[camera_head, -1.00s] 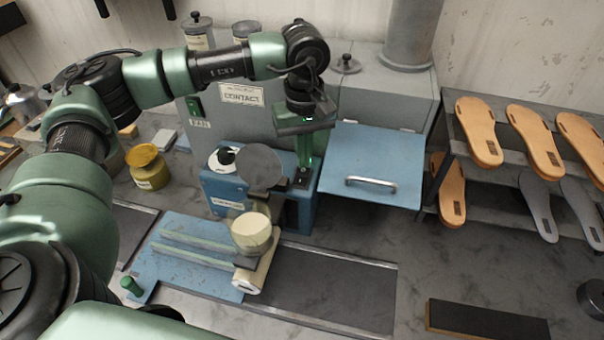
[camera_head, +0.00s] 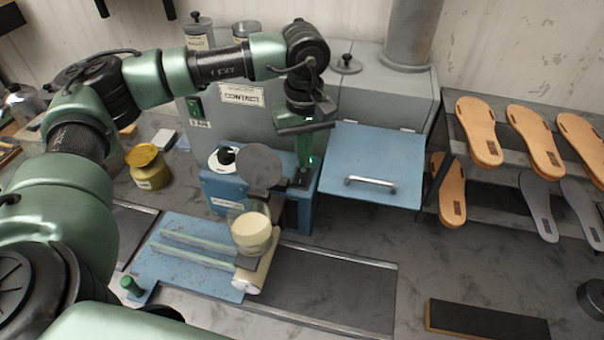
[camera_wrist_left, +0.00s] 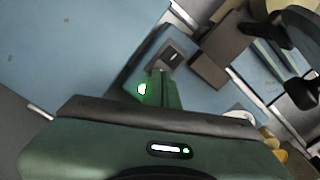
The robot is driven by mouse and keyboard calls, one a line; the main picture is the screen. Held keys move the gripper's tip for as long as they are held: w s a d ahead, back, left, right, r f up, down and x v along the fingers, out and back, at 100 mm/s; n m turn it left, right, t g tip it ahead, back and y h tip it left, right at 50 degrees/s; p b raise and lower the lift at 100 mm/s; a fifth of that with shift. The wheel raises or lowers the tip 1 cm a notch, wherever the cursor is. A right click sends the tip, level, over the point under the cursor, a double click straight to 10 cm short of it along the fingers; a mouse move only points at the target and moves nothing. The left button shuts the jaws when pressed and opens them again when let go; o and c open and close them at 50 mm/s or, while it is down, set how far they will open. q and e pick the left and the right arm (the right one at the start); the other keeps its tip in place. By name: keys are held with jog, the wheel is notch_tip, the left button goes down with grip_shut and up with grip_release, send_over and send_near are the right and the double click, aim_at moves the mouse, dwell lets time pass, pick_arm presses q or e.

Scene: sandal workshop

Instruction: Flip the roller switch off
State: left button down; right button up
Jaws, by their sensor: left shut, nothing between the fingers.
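The roller machine (camera_head: 228,190) is a blue box on the bench with a grey roller and a cream cup in front. Its roller switch (camera_head: 301,180) is a small dark rocker plate on the box's top right corner. It also shows in the left wrist view (camera_wrist_left: 172,56), just beyond my fingertips. My left gripper (camera_head: 304,166) points down at the switch, shut and empty. Its fingertips also show in the left wrist view (camera_wrist_left: 160,75). I cannot tell whether they touch the switch or which way the rocker is tilted. My right gripper is not in view.
A blue flap with a handle (camera_head: 372,165) is close on the right of my left gripper. The grey contact cabinet (camera_head: 250,75) stands behind. A yellow jar (camera_head: 148,168) is left, and a rack of sandal soles (camera_head: 478,130) is right. A dark mat (camera_head: 330,290) lies in front.

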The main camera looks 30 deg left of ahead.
pick_arm(q)
jog(key=shift+f+b, duration=0.45)
jog(key=shift+f, duration=0.05)
dwell(0.3)
jog(key=shift+f+b, duration=0.4)
jog(key=shift+f, duration=0.05)
jog(key=shift+r, duration=0.1)
jog(key=shift+r+p, duration=1.75)
jog(key=shift+r, duration=1.75)
jog(key=shift+f, duration=0.1)
